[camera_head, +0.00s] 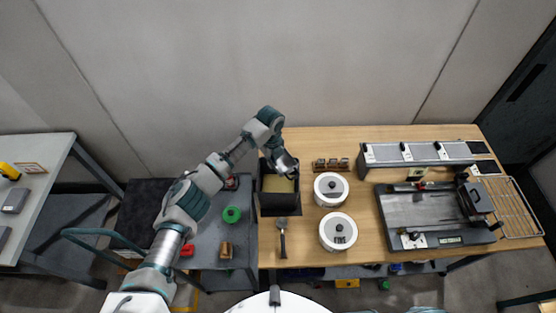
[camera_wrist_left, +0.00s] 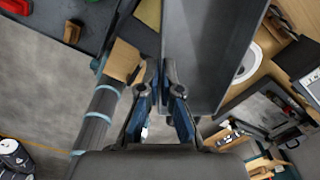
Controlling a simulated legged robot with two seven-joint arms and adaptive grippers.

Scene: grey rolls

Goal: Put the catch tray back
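A dark grey, open box-like tray (camera_head: 279,206), which I take for the catch tray, is at the left end of the wooden bench, with a tan surface showing inside it. In the left wrist view, its long grey side (camera_wrist_left: 205,60) runs up from my fingers. My left gripper (camera_head: 288,168) is at the tray's back part. In the left wrist view, the fingertips (camera_wrist_left: 160,66) are a small gap apart, with the tray's edge at or between them. I cannot tell whether they grip it. My right gripper is not in view.
Two white round tubs (camera_head: 338,231) and a dark-handled tool (camera_head: 283,238) are on the bench (camera_head: 300,255) near the tray. A small wooden rack (camera_head: 331,164) stands behind. A grey machine (camera_head: 430,208) fills the right side. A lower shelf at left holds a green item (camera_head: 232,214).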

